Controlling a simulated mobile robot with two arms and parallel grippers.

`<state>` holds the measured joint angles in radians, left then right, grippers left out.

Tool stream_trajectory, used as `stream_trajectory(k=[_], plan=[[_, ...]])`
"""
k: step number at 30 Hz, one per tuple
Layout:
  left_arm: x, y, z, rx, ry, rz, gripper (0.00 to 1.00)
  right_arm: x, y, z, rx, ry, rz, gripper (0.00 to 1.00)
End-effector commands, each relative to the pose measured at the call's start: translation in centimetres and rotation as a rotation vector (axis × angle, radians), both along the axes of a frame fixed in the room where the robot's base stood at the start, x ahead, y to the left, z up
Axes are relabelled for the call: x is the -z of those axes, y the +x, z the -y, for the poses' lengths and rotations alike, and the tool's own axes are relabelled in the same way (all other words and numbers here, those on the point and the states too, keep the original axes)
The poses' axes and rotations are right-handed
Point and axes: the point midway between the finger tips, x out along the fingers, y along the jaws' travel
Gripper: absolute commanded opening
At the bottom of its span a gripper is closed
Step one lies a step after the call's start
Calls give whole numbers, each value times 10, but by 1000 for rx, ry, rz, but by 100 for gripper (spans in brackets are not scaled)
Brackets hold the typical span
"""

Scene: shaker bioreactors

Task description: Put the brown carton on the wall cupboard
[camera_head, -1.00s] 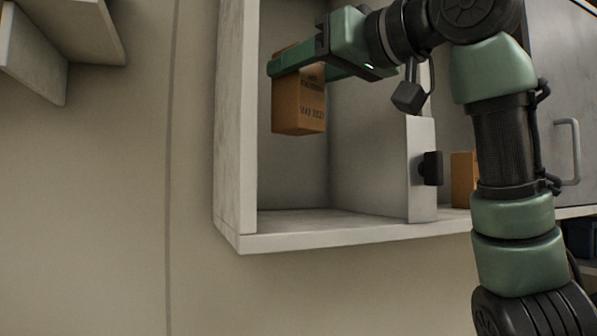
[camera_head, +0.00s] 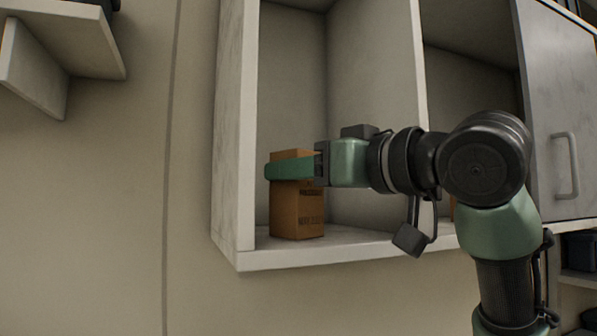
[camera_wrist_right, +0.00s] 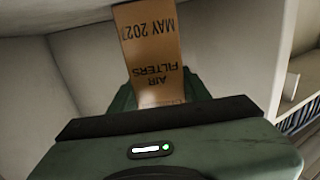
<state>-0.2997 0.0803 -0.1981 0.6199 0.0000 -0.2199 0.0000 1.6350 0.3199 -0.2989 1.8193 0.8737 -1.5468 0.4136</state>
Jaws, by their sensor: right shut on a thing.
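The brown carton (camera_head: 298,215) is upright inside the left compartment of the wall cupboard (camera_head: 300,258), at its bottom board. Its base appears to be on or just above the board; I cannot tell whether it touches. My right gripper (camera_head: 292,170) is shut on the upper part of the carton, reaching in from the right. In the right wrist view the carton (camera_wrist_right: 152,50) shows print reading "AIR FILTERS" and "MAY 2027", between the green fingers. My left gripper is not in view.
An upright divider (camera_head: 375,100) separates the left compartment from the one to its right. Part of another brown box (camera_head: 453,209) shows behind my arm. A grey cupboard door (camera_head: 560,120) with a handle is at the right. A wall shelf (camera_head: 70,45) is at the upper left.

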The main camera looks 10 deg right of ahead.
Motion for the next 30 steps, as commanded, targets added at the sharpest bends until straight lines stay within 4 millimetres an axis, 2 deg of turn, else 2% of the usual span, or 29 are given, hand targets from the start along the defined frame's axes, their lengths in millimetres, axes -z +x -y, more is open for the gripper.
stream_trajectory(k=[3, 4, 6, 17, 19, 23, 30], plan=[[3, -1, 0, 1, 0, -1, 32, 3, 0, 0, 0, 1, 1, 1], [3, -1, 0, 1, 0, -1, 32, 3, 0, 0, 0, 0, 0, 50], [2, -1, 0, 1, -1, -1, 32, 2, 0, 0, 0, 0, 0, 69], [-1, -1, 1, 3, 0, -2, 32, -2, 0, 0, 0, -1, 1, 69], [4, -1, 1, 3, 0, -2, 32, 1, -5, 3, 0, 0, 2, 69], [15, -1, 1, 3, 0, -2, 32, 2, -22, 15, 2, -1, 6, 69], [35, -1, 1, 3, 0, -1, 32, 2, -66, 44, 2, 0, 6, 69]])
